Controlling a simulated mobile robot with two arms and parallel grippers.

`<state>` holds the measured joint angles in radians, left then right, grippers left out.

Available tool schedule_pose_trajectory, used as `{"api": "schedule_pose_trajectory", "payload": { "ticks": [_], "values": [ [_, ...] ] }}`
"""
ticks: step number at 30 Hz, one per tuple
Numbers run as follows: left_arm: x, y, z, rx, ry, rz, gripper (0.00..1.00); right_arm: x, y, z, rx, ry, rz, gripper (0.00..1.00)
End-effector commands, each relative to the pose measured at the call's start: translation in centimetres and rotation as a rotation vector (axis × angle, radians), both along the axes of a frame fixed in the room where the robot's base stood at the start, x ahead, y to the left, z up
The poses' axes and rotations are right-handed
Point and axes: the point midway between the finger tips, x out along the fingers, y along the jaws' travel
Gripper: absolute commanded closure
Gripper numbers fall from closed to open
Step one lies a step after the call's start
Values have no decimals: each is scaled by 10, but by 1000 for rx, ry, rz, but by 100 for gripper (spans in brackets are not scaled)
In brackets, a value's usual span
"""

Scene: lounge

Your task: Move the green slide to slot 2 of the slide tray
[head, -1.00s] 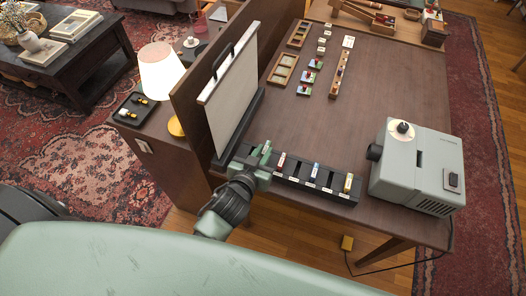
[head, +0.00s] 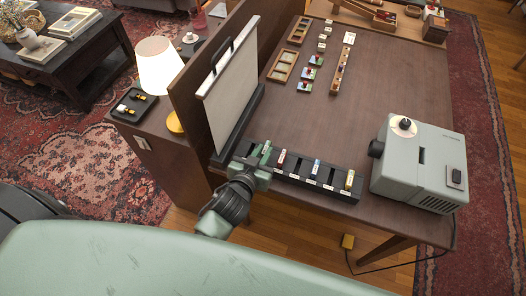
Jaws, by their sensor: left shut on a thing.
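The black slide tray (head: 331,182) lies along the near edge of the table, with a row of slots and small white labels on its front. A red-marked slide (head: 281,158), a blue-marked slide (head: 315,168) and a yellow slide (head: 349,180) stand in it, with empty slots between. My left gripper (head: 262,154), pale green, is at the tray's left end, left of the red-marked slide. It is shut on what appears to be the green slide, mostly hidden by the fingers and close to them in colour. I cannot tell how deep it sits. My right gripper is out of view.
A white screen (head: 232,75) on a dark panel stands just left of the tray. A grey projector (head: 425,165) stands at the right. Wooden trays (head: 283,66) and small pieces lie at the back. The table's middle is clear.

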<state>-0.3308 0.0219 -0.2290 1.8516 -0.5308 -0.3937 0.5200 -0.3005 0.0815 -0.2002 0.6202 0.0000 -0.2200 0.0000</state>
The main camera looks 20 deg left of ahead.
Motion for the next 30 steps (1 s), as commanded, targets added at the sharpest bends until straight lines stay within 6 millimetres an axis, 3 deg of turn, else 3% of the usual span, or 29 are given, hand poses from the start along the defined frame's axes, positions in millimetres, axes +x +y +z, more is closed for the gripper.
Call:
{"api": "schedule_pose_trajectory", "payload": {
  "ticks": [27,28,30],
  "values": [
    [0,0,-20,0,1,0,100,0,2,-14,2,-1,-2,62],
    [0,0,-20,0,1,0,82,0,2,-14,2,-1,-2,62],
    [0,0,-19,0,1,0,63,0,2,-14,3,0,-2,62]
  ]
}}
